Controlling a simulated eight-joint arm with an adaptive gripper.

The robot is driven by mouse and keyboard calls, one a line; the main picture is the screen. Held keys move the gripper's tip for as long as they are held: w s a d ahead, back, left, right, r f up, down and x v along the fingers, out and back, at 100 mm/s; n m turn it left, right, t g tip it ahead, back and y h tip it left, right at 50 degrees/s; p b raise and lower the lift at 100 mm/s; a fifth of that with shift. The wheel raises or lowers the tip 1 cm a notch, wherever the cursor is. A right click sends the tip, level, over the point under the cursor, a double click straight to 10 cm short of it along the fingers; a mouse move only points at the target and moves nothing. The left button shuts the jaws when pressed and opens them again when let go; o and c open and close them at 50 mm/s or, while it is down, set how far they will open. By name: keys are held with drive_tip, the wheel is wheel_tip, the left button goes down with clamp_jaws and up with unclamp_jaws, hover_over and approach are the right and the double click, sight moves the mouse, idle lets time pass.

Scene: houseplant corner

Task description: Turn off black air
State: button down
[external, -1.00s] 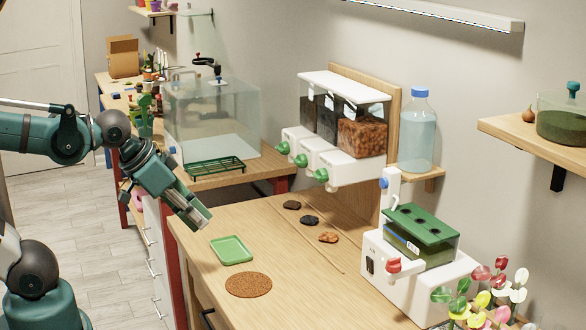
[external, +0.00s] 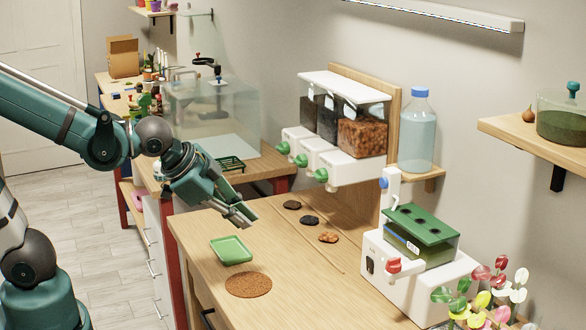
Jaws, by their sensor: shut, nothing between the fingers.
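The white machine (external: 408,284) stands at the right of the wooden bench. A small black switch (external: 370,265) sits on its front face; its on or off position is too small to tell, and any lettering near it is unreadable. A red knob (external: 393,266) is on the same front, right of the switch. A blue knob (external: 384,183) is on the upright white post above. My gripper (external: 249,222) is shut and empty, above the bench to the left of the machine and well apart from it.
A green tray (external: 231,250) and a round cork mat (external: 248,285) lie on the bench. Several stones (external: 309,220) lie behind, below the dispensers (external: 345,165) with green knobs. Colourful plants (external: 490,295) stand right of the machine. The bench between mat and machine is mostly clear.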

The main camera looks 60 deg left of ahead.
sight(369, 265)
drive_tip(key=w+d+f+m+t+p, duration=0.1)
drive_tip(key=w+d+f+m+p, duration=0.1)
drive_tip(key=w+d+m, duration=0.3)
drive_tip(key=w+d+f+m+t+p, duration=0.1)
drive_tip(key=w+d+f+m+p, duration=0.1)
drive_tip(key=w+d+m, duration=0.4)
drive_tip(key=shift+d+f+m+p, duration=0.35)
drive_tip(key=shift+d+p, duration=0.4)
drive_tip(key=shift+d, duration=1.6)
drive_tip(key=shift+w+r, duration=0.1)
drive_tip(key=shift+w, duration=0.1)
drive_tip(key=shift+b+x, duration=1)
drive_tip(key=shift+x, duration=3.9)
drive_tip(key=shift+w+d+r, duration=0.1)
drive_tip(key=shift+w, duration=0.85)
drive_tip(key=shift+w+r, duration=0.15)
drive_tip(key=shift+w, duration=0.9)
drive_tip(key=shift+w, duration=0.1)
